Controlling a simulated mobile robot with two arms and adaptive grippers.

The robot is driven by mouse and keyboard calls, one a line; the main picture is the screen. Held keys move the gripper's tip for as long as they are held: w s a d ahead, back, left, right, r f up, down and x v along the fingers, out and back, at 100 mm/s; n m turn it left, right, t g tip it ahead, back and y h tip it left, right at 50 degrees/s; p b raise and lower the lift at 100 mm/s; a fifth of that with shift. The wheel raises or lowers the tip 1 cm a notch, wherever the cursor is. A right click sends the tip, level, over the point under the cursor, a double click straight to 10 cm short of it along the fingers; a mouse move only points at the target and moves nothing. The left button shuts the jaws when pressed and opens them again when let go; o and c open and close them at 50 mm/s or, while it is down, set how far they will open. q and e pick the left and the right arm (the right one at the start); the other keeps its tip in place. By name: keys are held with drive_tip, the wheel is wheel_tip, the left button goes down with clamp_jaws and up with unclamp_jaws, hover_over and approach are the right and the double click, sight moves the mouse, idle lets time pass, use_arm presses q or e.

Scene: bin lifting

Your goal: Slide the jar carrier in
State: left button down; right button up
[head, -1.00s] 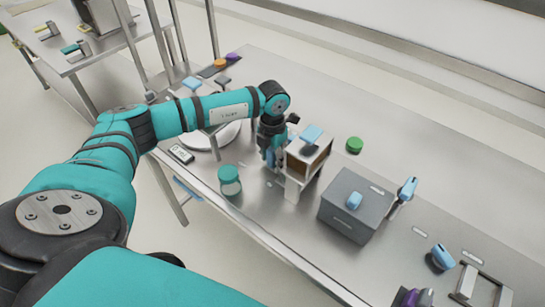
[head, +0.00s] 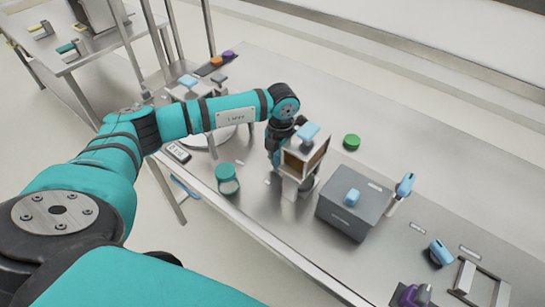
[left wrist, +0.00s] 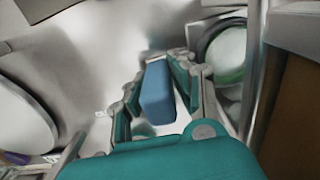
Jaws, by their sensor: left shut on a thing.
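A white box with a brown panel (head: 304,158), apparently the jar carrier, is at the middle of the steel table. A light blue handle (head: 308,132) is on its top. My left gripper (head: 276,158) is at its left side. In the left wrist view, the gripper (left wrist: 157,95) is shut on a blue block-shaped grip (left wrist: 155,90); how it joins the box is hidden. The box's brown side (left wrist: 295,120) shows at the right there. A jar with a green lid (head: 228,172) stands left of the box, apart from it. My right gripper is not in view.
A grey box (head: 345,218) with a blue knob stands close to the right. A green round lid or jar (head: 351,142) is behind it. A round white plate (head: 210,138) lies under my left arm. The back right of the table is clear.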

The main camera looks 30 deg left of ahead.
use_arm(q)
drive_tip(key=shift+d, duration=0.15)
drive_tip(key=c, duration=1.5)
unclamp_jaws()
drive_tip(key=o, duration=0.4)
drive_tip(key=shift+d, duration=0.15)
drive_tip(key=shift+a, duration=0.2)
